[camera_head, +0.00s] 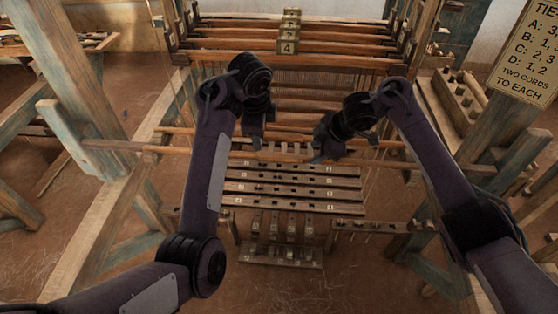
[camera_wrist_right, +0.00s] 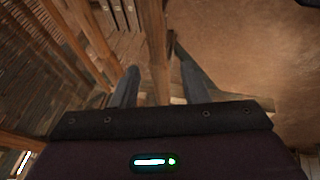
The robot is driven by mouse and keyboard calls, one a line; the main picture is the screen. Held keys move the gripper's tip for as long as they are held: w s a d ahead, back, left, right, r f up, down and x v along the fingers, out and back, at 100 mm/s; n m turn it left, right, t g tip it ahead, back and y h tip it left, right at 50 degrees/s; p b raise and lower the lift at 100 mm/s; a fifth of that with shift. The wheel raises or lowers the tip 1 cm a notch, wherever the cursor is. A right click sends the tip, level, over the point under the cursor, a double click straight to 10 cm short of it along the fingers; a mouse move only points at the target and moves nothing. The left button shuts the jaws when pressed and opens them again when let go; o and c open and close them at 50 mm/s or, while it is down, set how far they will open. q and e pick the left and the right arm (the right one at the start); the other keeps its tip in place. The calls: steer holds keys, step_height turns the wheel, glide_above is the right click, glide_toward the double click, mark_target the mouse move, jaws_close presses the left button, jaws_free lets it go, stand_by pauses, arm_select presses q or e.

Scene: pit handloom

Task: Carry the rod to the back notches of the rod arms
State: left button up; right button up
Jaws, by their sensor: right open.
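Two thin wooden rods cross the loom from left to right under my grippers. The rear rod (camera_head: 190,131) and the front rod (camera_head: 190,150) lie close together, and I cannot tell which is the task's rod. My right gripper (camera_head: 322,144) is over the right part of the rods. In the right wrist view, its two fingers (camera_wrist_right: 160,88) are spread, with a wooden bar (camera_wrist_right: 156,45) showing between them. I cannot tell whether they touch it. My left gripper (camera_head: 252,133) points down at the rods farther left; its fingertips are too dark to read. The notches are not clear.
Numbered wooden slats (camera_head: 290,183) lie below the rods, with a small treadle block (camera_head: 280,254) beneath. Loom posts and beams (camera_head: 85,75) stand at the left. A sign board (camera_head: 527,55) and a wooden tray (camera_head: 456,100) are at the right. Loom bars (camera_head: 290,45) fill the back.

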steer(key=v, duration=0.7)
steer(key=shift+s+r, duration=0.1)
steer(key=shift+d, duration=0.1)
